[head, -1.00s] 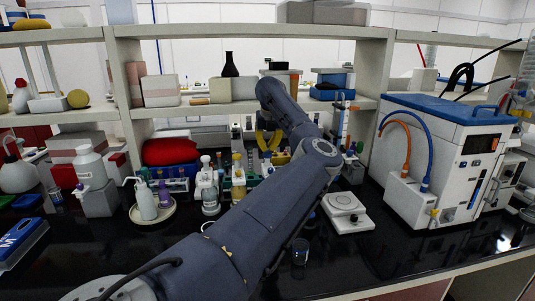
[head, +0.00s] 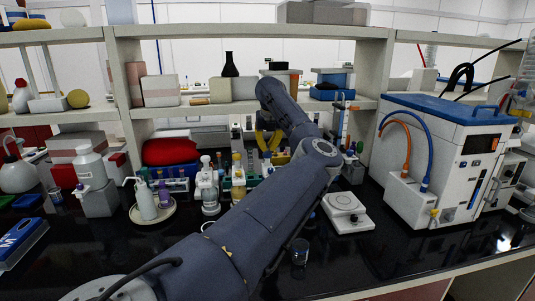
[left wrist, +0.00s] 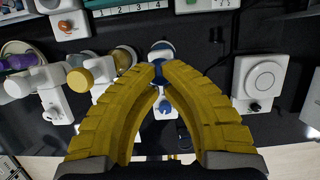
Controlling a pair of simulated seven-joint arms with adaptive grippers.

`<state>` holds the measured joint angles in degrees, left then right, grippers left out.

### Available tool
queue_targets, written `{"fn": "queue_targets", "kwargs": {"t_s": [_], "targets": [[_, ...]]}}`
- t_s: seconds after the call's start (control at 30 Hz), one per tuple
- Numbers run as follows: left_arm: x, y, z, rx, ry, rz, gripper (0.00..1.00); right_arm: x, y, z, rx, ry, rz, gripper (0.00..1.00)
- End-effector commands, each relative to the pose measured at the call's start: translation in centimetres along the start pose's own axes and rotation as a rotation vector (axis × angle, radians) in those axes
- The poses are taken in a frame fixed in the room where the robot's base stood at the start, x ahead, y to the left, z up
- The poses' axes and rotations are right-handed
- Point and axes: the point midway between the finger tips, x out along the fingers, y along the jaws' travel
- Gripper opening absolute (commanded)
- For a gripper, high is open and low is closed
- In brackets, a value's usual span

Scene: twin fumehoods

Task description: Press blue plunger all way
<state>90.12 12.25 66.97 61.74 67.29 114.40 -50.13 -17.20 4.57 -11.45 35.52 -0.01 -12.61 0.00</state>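My left arm reaches across the bench in the head view. The yellow fingers of my left gripper (head: 268,146) point down among the glassware. In the left wrist view its fingertips (left wrist: 163,66) come close together, with only a narrow gap. A blue part (left wrist: 159,72), perhaps the blue plunger, shows at this gap. A white round piece (left wrist: 161,47) lies just beyond the tips, and a white base with a blue spot (left wrist: 165,108) shows between the fingers. I cannot tell whether the fingers touch the blue part. The arm hides much of this spot in the head view. My right gripper is not seen.
A balance (head: 345,212) stands right of the arm, left of a large blue-topped machine (head: 445,150). Several bottles (head: 209,190) stand close on the left. A small beaker (head: 300,252) stands near the front edge. The dark bench front has free room.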

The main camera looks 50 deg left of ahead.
Motion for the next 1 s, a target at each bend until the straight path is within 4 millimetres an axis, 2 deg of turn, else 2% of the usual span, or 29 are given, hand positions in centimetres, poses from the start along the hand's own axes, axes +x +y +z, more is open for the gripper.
{"fn": "queue_targets", "kwargs": {"t_s": [0.43, 1.0], "targets": [[0.1, 0.0, 0.0, 0.0, 0.0, 0.0, 0.0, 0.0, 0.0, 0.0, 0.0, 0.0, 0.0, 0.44], [1.3, 0.0, -0.4, 0.0, 0.0, 0.0, 0.0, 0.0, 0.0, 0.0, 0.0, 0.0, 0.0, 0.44]]}}
